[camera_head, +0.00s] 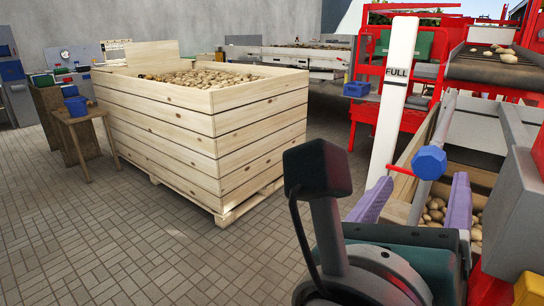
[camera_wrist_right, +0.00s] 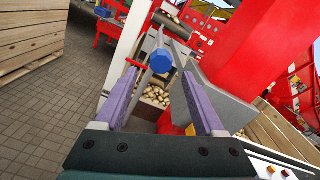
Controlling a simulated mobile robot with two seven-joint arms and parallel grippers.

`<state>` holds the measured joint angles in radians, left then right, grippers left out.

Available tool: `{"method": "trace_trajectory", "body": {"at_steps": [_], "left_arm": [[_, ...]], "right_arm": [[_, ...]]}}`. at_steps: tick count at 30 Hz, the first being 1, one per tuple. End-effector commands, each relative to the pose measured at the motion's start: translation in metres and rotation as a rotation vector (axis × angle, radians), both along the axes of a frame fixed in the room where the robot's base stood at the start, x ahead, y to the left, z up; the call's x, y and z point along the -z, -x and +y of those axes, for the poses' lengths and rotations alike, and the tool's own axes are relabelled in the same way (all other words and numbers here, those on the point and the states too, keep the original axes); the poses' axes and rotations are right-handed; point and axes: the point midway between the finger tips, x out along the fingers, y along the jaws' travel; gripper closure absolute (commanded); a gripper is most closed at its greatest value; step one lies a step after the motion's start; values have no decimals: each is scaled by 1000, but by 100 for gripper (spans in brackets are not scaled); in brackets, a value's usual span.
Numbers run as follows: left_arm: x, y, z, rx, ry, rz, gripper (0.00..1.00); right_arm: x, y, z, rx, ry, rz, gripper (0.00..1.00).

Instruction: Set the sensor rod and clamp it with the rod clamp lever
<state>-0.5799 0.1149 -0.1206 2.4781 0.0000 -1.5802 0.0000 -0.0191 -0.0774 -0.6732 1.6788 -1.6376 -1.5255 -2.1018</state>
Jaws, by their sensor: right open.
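My left gripper is out of view.
A wooden crate of potatoes (camera_head: 175,150) stands on the tiled floor to the left. A red machine frame and grey housing (camera_head: 505,215) stand close on the right. Potatoes (camera_head: 437,210) lie in a box below the rod. The floor (camera_head: 130,250) at front left is clear.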

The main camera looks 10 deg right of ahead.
Motion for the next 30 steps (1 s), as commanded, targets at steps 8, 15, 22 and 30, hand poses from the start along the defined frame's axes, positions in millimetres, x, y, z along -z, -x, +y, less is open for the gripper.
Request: {"method": "trace_trajectory", "body": {"at_steps": [8,15,22,30], "left_arm": [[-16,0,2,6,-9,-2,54],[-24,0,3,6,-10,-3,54],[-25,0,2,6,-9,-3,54],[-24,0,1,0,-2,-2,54]], "right_arm": [[-6,-29,-36,3,10,2,29],[-3,-54,-65,2,5,3,29],[-1,-62,-74,1,1,4,29],[-1,-62,-74,1,1,3,38]]}}
